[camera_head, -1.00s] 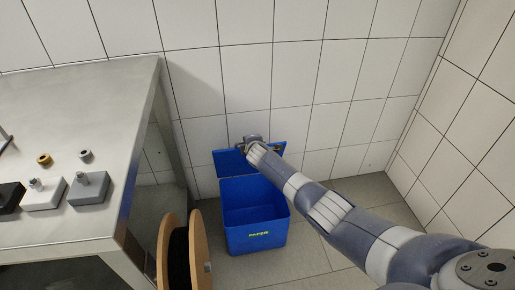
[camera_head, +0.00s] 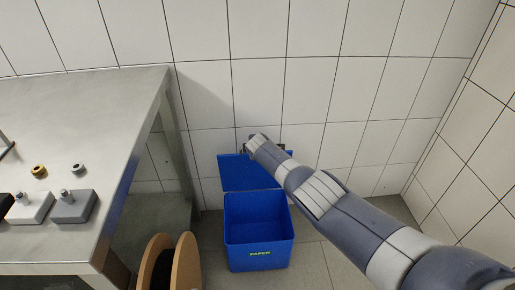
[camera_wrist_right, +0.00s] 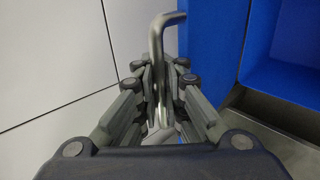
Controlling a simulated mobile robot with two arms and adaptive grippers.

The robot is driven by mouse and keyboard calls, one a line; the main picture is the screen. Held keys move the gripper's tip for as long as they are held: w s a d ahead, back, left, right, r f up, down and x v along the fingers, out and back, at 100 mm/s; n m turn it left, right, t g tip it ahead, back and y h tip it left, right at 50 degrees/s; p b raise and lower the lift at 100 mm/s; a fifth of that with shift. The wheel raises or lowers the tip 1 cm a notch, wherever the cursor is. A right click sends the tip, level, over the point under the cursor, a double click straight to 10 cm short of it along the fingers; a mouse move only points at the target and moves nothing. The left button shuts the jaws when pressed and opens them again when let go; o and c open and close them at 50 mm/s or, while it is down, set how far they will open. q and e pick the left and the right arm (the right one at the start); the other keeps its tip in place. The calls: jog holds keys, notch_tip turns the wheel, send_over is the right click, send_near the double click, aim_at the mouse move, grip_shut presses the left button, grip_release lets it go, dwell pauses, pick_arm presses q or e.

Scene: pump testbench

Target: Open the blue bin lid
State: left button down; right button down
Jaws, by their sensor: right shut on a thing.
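The blue bin (camera_head: 260,250), marked "PAPER", stands on the floor by the tiled wall. Its top is open and the inside shows empty. The blue lid (camera_head: 238,174) stands raised behind the opening, near the wall. My right arm reaches across from the right to the lid's far edge. In the right wrist view, my right gripper (camera_wrist_right: 160,85) is shut on a bent metal handle (camera_wrist_right: 157,40). The blue lid (camera_wrist_right: 212,40) shows beside the fingers there. In the head view my right fingers are mostly hidden behind the wrist. My left gripper is not in view.
A metal table (camera_head: 90,110) stands at left with small blocks and rings on it. A wooden cable spool (camera_head: 185,265) stands on the floor left of the bin. The tiled wall is close behind the lid. Floor right of the bin is clear.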

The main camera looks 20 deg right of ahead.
jog(key=shift+w+r, duration=0.1)
jog(key=shift+r, duration=0.1)
jog(key=c, duration=1.7)
grip_release()
jog(key=shift+f, duration=0.1)
jog(key=shift+s, duration=0.2)
jog(key=v, duration=1.2)
